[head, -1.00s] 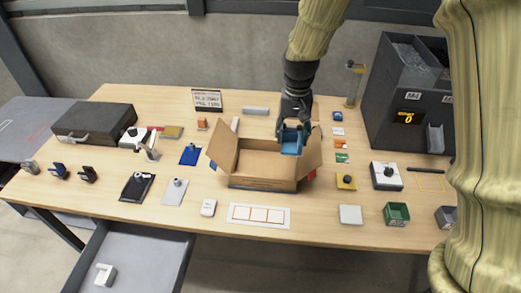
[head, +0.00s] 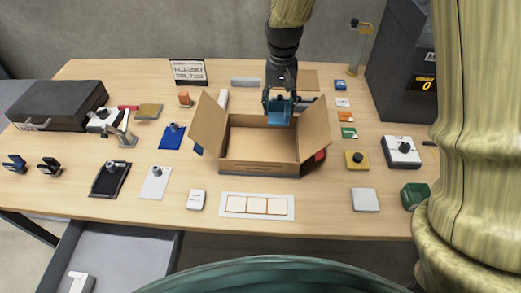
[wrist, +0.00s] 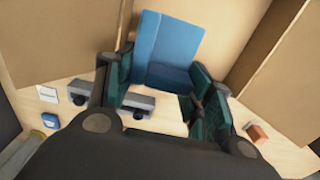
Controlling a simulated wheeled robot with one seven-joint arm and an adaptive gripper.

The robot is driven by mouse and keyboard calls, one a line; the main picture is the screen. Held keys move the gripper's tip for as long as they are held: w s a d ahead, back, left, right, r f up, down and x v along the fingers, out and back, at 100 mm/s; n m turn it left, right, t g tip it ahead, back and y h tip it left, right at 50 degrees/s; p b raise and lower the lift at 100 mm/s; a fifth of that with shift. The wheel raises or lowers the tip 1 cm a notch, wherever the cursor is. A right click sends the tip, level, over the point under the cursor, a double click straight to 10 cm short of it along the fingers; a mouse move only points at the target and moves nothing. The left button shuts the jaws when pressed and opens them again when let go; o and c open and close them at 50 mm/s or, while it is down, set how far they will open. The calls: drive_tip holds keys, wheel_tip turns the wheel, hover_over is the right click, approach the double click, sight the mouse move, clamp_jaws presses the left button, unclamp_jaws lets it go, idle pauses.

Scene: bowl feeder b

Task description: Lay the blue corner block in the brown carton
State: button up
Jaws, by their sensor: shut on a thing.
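The brown carton (head: 260,169) stands open on the table with its side flaps spread out. My gripper (head: 279,104) is over the back part of the carton, pointing down. It is shut on the blue corner block (head: 279,118), which hangs at the carton's opening. In the wrist view the blue corner block (wrist: 168,43) sits between the two dark green fingers of my gripper (wrist: 160,82), with the carton's tan wall (wrist: 225,30) around it. I cannot tell whether the block touches the carton.
A white sheet with squares (head: 257,206) lies in front of the carton. A blue plate (head: 172,136) is to its left, a yellow block (head: 356,160) to its right. A grey bar (head: 245,82) lies behind. A black case (head: 58,104) stands far left.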

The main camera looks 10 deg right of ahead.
sight(277, 136)
drive_tip(key=shift+s+f+p, duration=0.1)
drive_tip(key=shift+f+p, duration=0.65)
drive_tip(key=shift+f, duration=4.25)
drive_tip(key=shift+f, duration=0.15)
drive_tip(key=o, duration=0.6)
drive_tip(key=shift+o, duration=0.2)
wheel_tip(277, 136, up, 12)
drive_tip(key=shift+r+b, duration=0.2)
drive_tip(key=shift+b, duration=0.7)
